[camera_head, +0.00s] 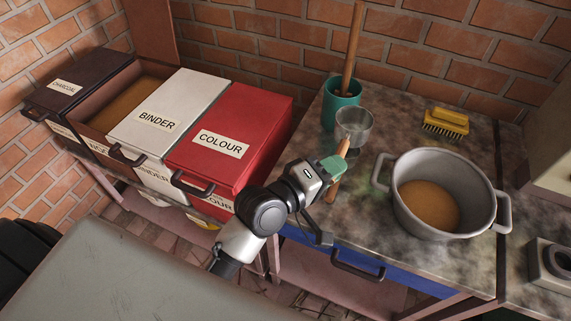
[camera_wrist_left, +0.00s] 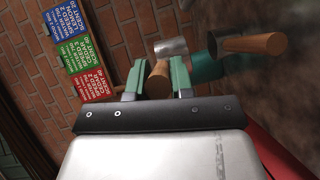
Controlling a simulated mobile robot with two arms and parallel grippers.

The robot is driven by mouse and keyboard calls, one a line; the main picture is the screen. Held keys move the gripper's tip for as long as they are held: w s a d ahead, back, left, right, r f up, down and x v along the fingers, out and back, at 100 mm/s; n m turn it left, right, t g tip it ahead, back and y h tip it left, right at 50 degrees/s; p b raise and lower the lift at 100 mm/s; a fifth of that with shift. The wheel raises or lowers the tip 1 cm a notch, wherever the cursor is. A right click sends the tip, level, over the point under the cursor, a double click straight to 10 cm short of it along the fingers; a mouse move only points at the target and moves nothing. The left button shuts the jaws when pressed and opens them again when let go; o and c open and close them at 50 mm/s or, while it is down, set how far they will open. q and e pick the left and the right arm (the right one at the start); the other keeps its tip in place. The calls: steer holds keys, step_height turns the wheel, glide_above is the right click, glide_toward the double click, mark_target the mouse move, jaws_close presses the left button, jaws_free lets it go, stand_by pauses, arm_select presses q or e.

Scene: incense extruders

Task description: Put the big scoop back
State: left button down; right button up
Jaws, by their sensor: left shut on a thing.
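My left gripper (camera_head: 335,166) is shut on the wooden handle of the scoop (camera_head: 354,127). The scoop has a round greyish metal cup at the top, and its handle slants down through the green fingertips. In the left wrist view, the handle sits between the two green fingers (camera_wrist_left: 159,80), with the metal scoop cup (camera_wrist_left: 171,47) beyond. In the head view, the cup overlaps the front of a teal pot (camera_head: 345,103); I cannot tell whether they touch. My right gripper is not in view.
A wooden stick (camera_head: 352,45) stands in the teal pot. A grey cooking pot (camera_head: 479,185) with brown powder and a yellow brush (camera_head: 446,122) are on the worktop (camera_head: 349,235). The red COLOUR bin (camera_head: 262,110) and white BINDER bin (camera_head: 184,90) are closed; an open bin (camera_head: 102,115) holds brown powder.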

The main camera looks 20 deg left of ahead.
arm_select(q)
steer(key=a+f, duration=0.1)
steer(key=a, duration=0.2)
steer(key=a+f+b, duration=0.1)
steer(key=a+f, duration=0.1)
steer(key=a+f+b, duration=0.1)
steer(key=a+f, duration=0.1)
steer(key=a, duration=0.1)
steer(key=shift+w+a+f, duration=0.25)
steer(key=shift+w+a, duration=0.1)
steer(key=shift+w, duration=0.05)
steer(key=shift+a+f, duration=0.15)
steer(key=shift+a, duration=0.2)
steer(key=shift+a+f, duration=0.1)
step_height(320, 180, down, 4)
steer(key=shift+r+b, duration=0.25)
steer(key=shift+b, duration=0.5)
steer(key=shift+f, duration=0.15)
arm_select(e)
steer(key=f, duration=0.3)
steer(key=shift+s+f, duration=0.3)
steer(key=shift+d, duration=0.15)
